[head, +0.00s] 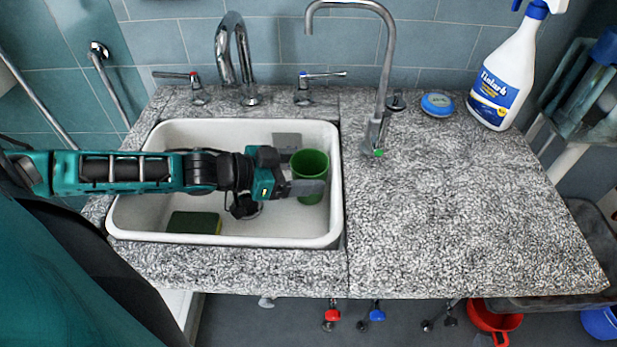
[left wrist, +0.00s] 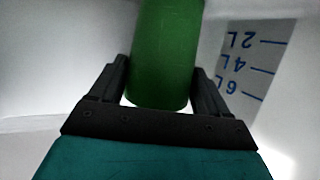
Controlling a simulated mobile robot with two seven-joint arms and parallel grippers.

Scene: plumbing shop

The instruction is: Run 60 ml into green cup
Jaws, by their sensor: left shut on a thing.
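The green cup (head: 310,164) stands upright at the right side of the white sink basin (head: 180,130). My left gripper (head: 297,176) reaches in from the left and is shut on the cup; in the left wrist view the two dark fingers (left wrist: 163,90) press on both sides of the green cup (left wrist: 165,45). The sink's main tap (head: 235,60) curves over the back of the basin, with a red-marked handle (head: 197,88) and a blue-marked handle (head: 305,88) beside it. A slimmer tap (head: 383,80) with a green mark at its base stands right of the basin. My right gripper is not in view.
A scale marked in litres (left wrist: 252,65) is on the basin wall by the cup. A green sponge (head: 193,223) lies in the basin. A blue round thing (head: 437,104) and a spray bottle (head: 507,75) stand on the counter.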

